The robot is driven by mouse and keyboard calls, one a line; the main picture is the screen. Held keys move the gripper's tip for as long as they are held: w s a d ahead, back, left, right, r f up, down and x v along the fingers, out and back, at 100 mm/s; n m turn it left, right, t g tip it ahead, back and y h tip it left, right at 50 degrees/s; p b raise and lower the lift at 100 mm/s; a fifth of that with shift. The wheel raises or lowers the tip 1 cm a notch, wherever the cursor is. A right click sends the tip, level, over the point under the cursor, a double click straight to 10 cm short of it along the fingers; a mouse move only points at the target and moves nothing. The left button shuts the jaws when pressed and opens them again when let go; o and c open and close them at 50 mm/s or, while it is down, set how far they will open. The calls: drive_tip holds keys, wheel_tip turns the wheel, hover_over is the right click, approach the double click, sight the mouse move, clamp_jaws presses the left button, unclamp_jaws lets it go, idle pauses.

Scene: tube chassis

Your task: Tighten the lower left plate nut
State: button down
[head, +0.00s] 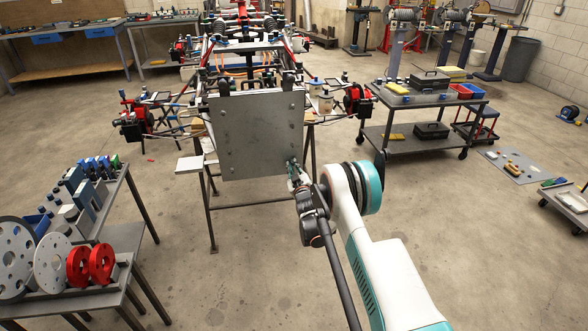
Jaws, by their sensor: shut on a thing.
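A flat grey metal plate (255,135) hangs upright at the near end of the tube chassis. Small dark nuts or bolts show near its corners; the one at the picture's lower left (224,171) is tiny and uncovered. My gripper (294,172) is at the plate's lower right corner in the picture, reaching up from below right. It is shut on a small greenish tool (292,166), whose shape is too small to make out. The tool's tip overlaps the plate's lower right corner and hides the fastener there. I cannot tell whether it touches.
The chassis (250,50) rests on dark stands behind the plate. A cart with tool boxes (430,82) stands right. A table with discs and red rings (92,264) stands at left front. A workbench (70,35) is at the back left. The floor below the plate is mostly clear.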

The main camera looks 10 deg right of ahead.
drive_tip(key=c, duration=1.6)
unclamp_jaws()
drive_tip(key=shift+o, duration=0.2)
drive_tip(key=shift+s, duration=0.1)
drive_tip(key=s, duration=0.7)
drive_tip(key=shift+s, duration=0.15)
